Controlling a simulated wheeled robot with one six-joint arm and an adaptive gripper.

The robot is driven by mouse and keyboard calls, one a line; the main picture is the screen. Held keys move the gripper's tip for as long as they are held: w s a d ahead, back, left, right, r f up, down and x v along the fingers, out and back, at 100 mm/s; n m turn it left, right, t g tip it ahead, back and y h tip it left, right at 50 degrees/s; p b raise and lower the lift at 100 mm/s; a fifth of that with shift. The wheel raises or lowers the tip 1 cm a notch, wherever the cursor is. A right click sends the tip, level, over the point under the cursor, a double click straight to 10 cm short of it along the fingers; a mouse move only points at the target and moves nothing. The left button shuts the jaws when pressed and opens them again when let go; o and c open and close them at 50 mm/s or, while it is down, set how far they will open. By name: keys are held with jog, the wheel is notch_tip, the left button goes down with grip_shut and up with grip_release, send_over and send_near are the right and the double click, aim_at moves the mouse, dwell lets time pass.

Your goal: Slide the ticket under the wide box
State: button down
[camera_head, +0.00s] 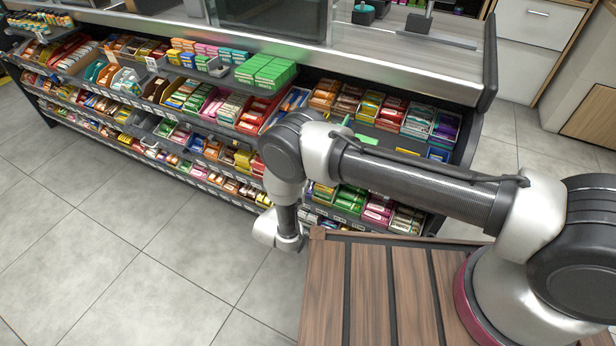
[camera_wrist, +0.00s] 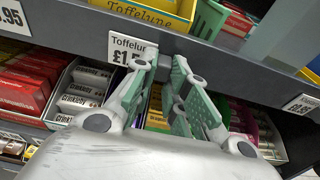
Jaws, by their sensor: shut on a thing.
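The ticket (camera_wrist: 127,46) is a white price label reading "Toffelu…" and "£1.5…", upright at the front edge of the grey shelf in the wrist view. The exact contact between the fingertips is hidden. A yellow box marked "Toffelune" (camera_wrist: 150,14) stands on the shelf just above and behind the ticket. I cannot tell for sure which box is the wide one. My gripper is hidden behind my arm in the head view.
The shelf edge (camera_wrist: 230,72) runs on to the right, with another price label (camera_wrist: 302,104) further along. A green box (camera_wrist: 208,19) stands right of the yellow one. Candy boxes fill the lower shelf (camera_wrist: 83,86). A slatted wooden top (camera_head: 375,290) lies in front of the counter.

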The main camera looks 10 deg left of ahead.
jog(key=c, duration=1.4)
grip_release()
jog(key=v, duration=1.2)
